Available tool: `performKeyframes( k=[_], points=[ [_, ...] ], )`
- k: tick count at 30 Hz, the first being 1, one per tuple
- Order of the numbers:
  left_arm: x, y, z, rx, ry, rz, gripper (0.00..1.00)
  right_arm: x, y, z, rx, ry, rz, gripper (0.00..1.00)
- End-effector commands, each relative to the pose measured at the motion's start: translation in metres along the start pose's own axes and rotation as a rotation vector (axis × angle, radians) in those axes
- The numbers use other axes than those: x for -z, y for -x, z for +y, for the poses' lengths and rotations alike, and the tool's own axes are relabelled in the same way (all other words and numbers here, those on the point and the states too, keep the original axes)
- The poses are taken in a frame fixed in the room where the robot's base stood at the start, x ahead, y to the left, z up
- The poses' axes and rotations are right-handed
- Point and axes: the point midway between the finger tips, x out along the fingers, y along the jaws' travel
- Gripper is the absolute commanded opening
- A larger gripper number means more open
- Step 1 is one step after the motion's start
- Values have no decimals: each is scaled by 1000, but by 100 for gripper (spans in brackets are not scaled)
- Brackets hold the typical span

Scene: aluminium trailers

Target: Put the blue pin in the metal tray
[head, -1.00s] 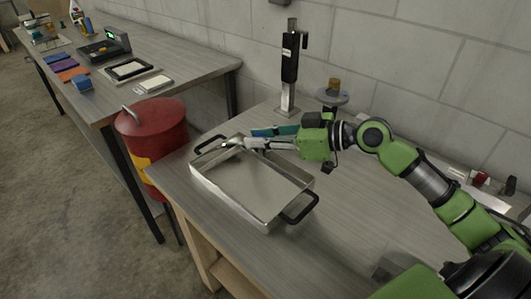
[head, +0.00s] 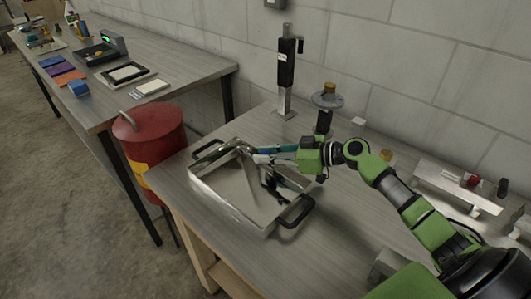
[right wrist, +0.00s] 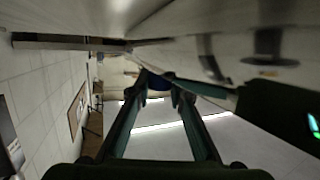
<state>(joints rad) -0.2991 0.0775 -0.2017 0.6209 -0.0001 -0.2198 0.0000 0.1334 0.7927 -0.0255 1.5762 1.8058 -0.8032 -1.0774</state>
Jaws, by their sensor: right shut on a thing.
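The metal tray (head: 222,196) is a shiny, shallow rectangular pan with black handles on the near right bench. My right gripper (head: 247,151) reaches in from the right, its fingers low over the far part of the tray. In the right wrist view the fingertips (right wrist: 158,88) close on a small blue piece (right wrist: 158,82), which looks like the blue pin. Most of the pin is hidden by the fingers, and I cannot make it out in the head view. I cannot tell whether it touches the tray. My left gripper is out of view.
A black upright tool (head: 286,70) on a metal stand and a dark round-topped device (head: 326,103) stand behind the tray. A red bin (head: 150,140) is beside the bench. Another bench (head: 190,66) holds assorted items. The bench front right of the tray is clear.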

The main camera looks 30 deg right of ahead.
Motion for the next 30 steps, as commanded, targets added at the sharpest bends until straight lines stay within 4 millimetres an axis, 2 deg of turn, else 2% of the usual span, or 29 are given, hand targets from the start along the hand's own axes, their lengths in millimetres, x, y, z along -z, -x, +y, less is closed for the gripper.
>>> performKeyframes(
  k=[8,9,10,11,19,23,26,30],
  points=[
    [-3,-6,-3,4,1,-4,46,-4,-1,0,0,0,0,1],
    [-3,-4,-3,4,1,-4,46,-2,-1,0,0,0,0,26],
    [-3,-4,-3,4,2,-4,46,-2,-1,0,0,0,0,34],
    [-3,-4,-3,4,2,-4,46,-2,-1,0,0,0,0,35],
    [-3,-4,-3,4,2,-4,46,-2,0,0,0,0,-1,35],
    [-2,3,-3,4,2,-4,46,3,1,0,0,0,-1,35],
    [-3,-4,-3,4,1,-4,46,-3,15,0,-1,-1,-4,35],
    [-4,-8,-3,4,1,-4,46,-4,43,0,0,-2,-5,35]
  ],
)
